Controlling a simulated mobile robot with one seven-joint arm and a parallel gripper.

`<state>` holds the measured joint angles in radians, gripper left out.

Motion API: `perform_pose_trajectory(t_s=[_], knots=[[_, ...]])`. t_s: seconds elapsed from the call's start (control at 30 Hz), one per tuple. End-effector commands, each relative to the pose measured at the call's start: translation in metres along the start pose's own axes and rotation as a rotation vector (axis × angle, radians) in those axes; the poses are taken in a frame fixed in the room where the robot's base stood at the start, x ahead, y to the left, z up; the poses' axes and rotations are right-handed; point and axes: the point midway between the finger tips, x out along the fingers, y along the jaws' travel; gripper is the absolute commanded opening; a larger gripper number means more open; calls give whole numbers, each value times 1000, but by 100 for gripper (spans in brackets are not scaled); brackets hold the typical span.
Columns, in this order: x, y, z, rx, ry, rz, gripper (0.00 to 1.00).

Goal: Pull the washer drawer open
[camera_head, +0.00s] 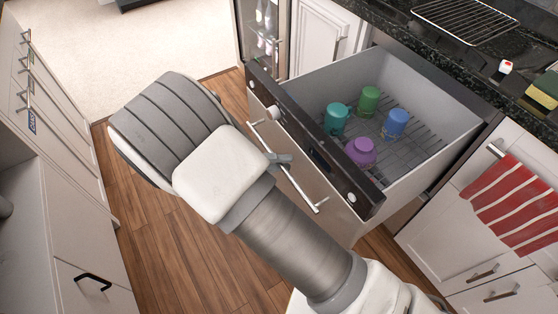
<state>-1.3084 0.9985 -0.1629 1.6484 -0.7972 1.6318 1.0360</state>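The washer drawer (345,206) stands pulled out from under the dark counter, with its inside showing. It has a light front face, a dark control strip (318,152) along its top edge and a silver bar handle (306,192). Inside, a teal cup (337,118), a green cup (369,100), a blue cup (395,124) and a purple cup (360,151) stand on a wire rack. My gripper (284,160) is at the handle's middle, mostly hidden behind my wrist. I cannot tell whether its fingers are closed around the handle.
A red-and-white striped towel (518,205) hangs on the cabinet at right. White drawers (30,90) line the left side, and a lower cabinet has a black handle (92,281). The wooden floor (165,235) between them is clear. A wire grate (466,18) lies on the counter.

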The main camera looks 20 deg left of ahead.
Motion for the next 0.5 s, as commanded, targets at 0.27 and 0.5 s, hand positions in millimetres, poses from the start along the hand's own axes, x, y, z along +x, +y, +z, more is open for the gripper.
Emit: perform_pose_trajectory(t_s=[0.27,0.5], knots=[[0,0,0,0,0,0,45],[0,0,0,0,-1,0,45]])
